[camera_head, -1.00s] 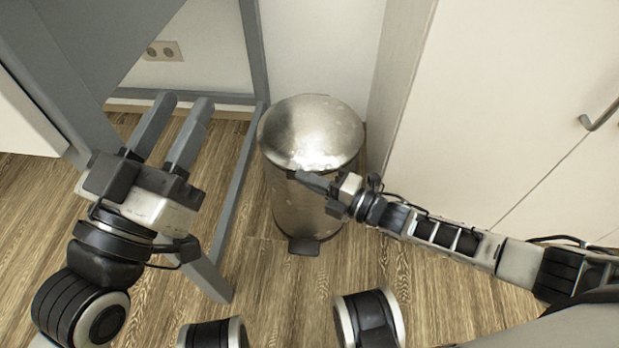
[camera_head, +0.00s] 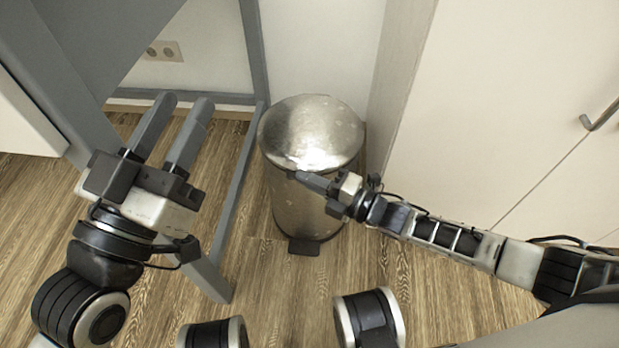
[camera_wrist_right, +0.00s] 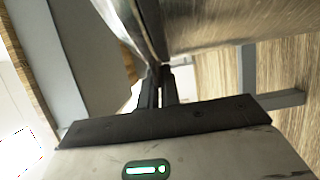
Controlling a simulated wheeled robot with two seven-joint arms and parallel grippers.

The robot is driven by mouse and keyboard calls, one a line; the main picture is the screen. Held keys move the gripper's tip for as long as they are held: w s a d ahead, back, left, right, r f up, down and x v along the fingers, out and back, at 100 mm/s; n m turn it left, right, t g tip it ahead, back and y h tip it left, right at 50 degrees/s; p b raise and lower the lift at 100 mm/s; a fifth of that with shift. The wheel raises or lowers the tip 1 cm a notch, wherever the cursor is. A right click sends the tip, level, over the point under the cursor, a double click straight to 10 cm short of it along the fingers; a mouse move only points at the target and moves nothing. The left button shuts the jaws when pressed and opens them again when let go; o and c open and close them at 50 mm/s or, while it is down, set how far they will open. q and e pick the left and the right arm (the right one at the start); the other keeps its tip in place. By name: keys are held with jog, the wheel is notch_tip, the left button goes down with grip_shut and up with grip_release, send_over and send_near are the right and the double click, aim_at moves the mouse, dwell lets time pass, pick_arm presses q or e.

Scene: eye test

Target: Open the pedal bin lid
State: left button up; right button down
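The pedal bin (camera_head: 305,212) is a shiny metal cylinder standing on the floor in the middle of the head view. Its round lid (camera_head: 312,130) lies over the top; I cannot tell whether it is slightly raised. The black pedal (camera_head: 304,247) is at the bottom front. My right gripper (camera_head: 301,176) is at the front edge of the lid. In the right wrist view its fingers (camera_wrist_right: 159,76) are close together, with the tips at the seam between lid (camera_wrist_right: 128,22) and body (camera_wrist_right: 215,22); contact is unclear. My left gripper (camera_head: 184,100) is open and empty, left of the bin.
A grey table frame (camera_head: 243,165) stands left of the bin. A pale cabinet (camera_head: 490,110) with a metal handle (camera_head: 598,117) is on the right. A white wall (camera_head: 320,50) is close behind the bin. Wooden floor (camera_head: 265,300) lies open in front.

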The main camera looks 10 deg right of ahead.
jog(key=shift+w+d, duration=0.15)
jog(key=shift+d, duration=0.05)
